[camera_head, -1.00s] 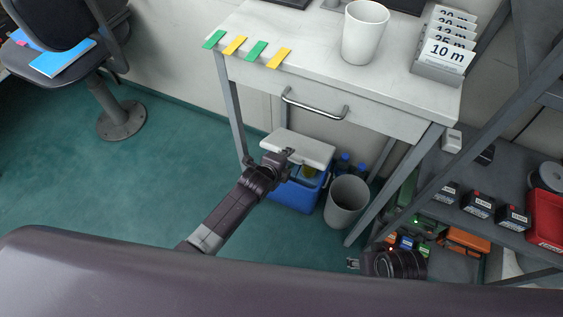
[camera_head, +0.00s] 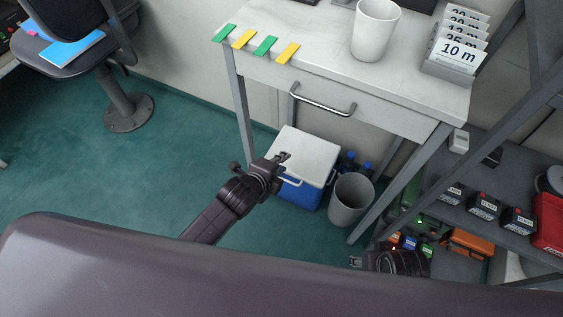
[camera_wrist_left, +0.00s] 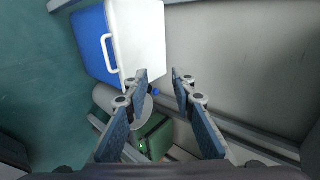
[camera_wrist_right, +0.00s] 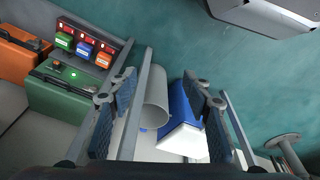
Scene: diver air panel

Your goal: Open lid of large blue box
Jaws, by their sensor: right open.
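The large blue box (camera_head: 300,195) stands on the floor under the table. Its white lid (camera_head: 308,150) appears down over the top, with no interior showing, and a white handle shows at the front. The left wrist view also shows the blue side (camera_wrist_left: 92,42), the white lid (camera_wrist_left: 142,35) and the handle. My left gripper (camera_head: 283,158) is open and empty, over the lid's left part in the head view; whether it touches is unclear. My right gripper (camera_head: 356,262) is open and empty. The right wrist view shows the box (camera_wrist_right: 182,104) between and beyond its fingers.
A grey bin (camera_head: 351,200) stands right of the box, with blue-capped bottles (camera_head: 356,165) behind. The table with a drawer handle (camera_head: 322,104) is above, its legs on both sides. A shelf with batteries (camera_head: 484,206) is at right.

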